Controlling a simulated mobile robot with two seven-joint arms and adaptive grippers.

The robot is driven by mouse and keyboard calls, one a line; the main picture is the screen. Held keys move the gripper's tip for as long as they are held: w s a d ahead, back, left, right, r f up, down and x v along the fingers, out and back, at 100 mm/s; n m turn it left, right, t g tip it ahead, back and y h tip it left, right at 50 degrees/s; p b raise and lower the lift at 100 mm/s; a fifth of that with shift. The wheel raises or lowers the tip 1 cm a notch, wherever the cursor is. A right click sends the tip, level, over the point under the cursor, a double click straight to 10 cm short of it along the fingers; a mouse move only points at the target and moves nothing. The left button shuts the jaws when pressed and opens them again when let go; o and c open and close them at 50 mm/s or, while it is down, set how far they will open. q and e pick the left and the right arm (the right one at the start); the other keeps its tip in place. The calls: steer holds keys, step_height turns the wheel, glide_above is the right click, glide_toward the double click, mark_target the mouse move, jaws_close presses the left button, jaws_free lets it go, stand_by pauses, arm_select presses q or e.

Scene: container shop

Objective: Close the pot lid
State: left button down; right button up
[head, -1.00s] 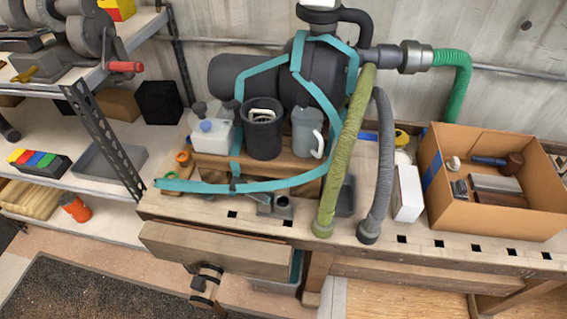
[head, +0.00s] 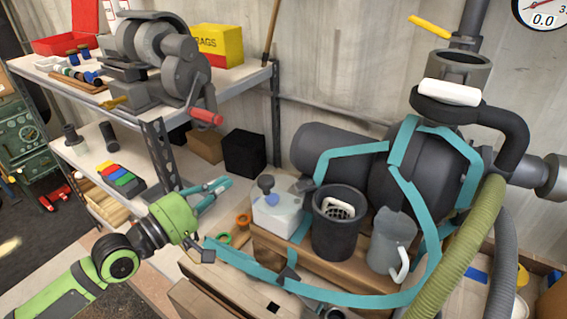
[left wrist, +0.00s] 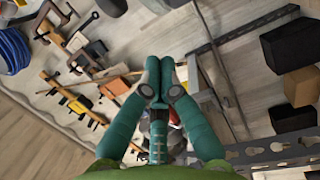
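A dark pot (head: 338,238) stands on the wooden block in front of the pump, its top open, with a white-handled basket (head: 338,210) inside. The dark pump body (head: 385,180) behind it is wrapped in teal bands. A grey open-topped cylinder (head: 452,75) with a dark collar and white block stands above the pump. I cannot tell which part is the lid. My left gripper (head: 228,183) is left of the pot, well apart from it; its teal fingers appear shut and empty in the left wrist view (left wrist: 160,64). My right gripper is out of view.
A white container (head: 277,215) is left of the pot and a grey jug (head: 392,243) right of it. A green hose (head: 460,250) runs down at the right. Metal shelving (head: 160,155) with a grinder (head: 160,60) stands behind my left arm.

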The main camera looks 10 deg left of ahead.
mark_target(254, 187)
arm_select(q)
steer(key=shift+h, duration=0.3)
steer(key=shift+w+d+r+p, duration=0.25)
steer(key=shift+w+d+p, duration=0.25)
steer(key=shift+d+p, duration=0.5)
steer(key=shift+w+d+r+p, duration=0.3)
steer(key=shift+w+d+p, duration=0.25)
steer(key=shift+d+p, duration=0.45)
steer(key=shift+w+d+r+p, duration=0.25)
steer(key=shift+w+d+p, duration=0.25)
steer(key=shift+d+p, duration=0.5)
steer(key=shift+f, duration=0.1)
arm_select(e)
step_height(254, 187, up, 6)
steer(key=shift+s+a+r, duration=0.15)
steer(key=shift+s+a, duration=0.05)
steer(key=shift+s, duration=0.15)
